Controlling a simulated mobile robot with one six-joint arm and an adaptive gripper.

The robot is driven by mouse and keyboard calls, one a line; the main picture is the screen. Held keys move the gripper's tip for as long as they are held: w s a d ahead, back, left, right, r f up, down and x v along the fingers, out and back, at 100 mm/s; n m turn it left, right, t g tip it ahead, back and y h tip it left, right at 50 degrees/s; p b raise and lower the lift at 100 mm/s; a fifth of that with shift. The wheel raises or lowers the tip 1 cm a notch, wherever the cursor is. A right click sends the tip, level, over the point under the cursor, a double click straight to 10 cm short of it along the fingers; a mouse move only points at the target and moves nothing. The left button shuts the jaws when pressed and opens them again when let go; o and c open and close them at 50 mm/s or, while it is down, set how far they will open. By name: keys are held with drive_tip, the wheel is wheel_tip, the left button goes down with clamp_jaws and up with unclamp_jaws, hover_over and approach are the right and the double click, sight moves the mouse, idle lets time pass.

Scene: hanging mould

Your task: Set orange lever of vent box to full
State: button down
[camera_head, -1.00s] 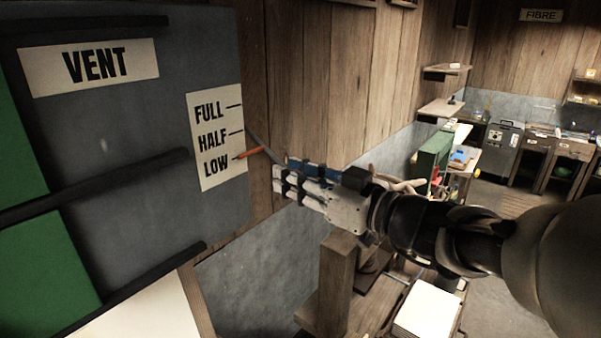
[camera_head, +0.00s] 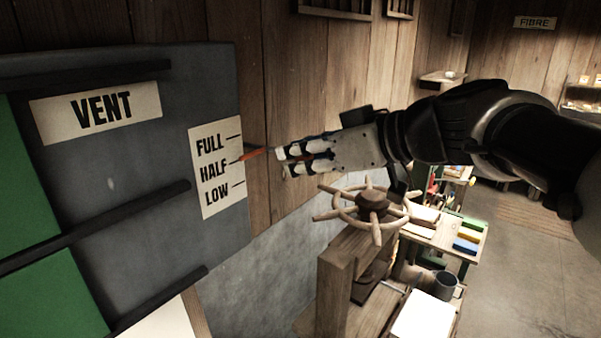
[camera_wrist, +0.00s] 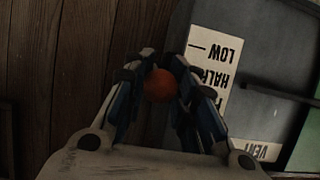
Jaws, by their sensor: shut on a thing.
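The vent box (camera_head: 150,180) is a grey panel at the left of the head view, with a VENT label (camera_head: 96,107). Its scale card (camera_head: 217,170) reads FULL, HALF, LOW from top to bottom. The orange lever (camera_head: 255,153) sticks out to the right of the card, its tip about level with the HALF mark. My gripper (camera_head: 286,159) is shut on the lever's outer end. In the wrist view the round orange end of the lever (camera_wrist: 158,85) sits between the two fingers; the card shows upside down there.
A spoked wooden wheel (camera_head: 372,207) on a wooden post stands just below my gripper. Dark bars and green panels cross the box front. A plank wall (camera_head: 300,80) lies behind.

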drive_tip(key=shift+w+a+r+b, duration=0.1)
drive_tip(key=shift+w+a+r, duration=0.2)
drive_tip(key=shift+r, duration=0.95)
drive_tip(key=shift+w+a+r+b, duration=0.2)
drive_tip(key=shift+a+r, duration=0.2)
drive_tip(key=shift+r, duration=0.9)
drive_tip(key=shift+w+a+r+b, duration=0.1)
drive_tip(key=shift+w+a+r, duration=0.2)
drive_tip(key=shift+r, duration=0.95)
drive_tip(key=c, duration=1.8)
unclamp_jaws()
drive_tip(key=shift+r, duration=0.1)
drive_tip(key=o, duration=0.4)
drive_tip(key=shift+s+d, duration=0.2)
drive_tip(key=shift+o, duration=0.5)
drive_tip(key=shift+w+a+f, duration=0.15)
drive_tip(key=shift+f, duration=0.15)
drive_tip(key=v, duration=1.2)
drive_tip(key=shift+f, duration=0.1)
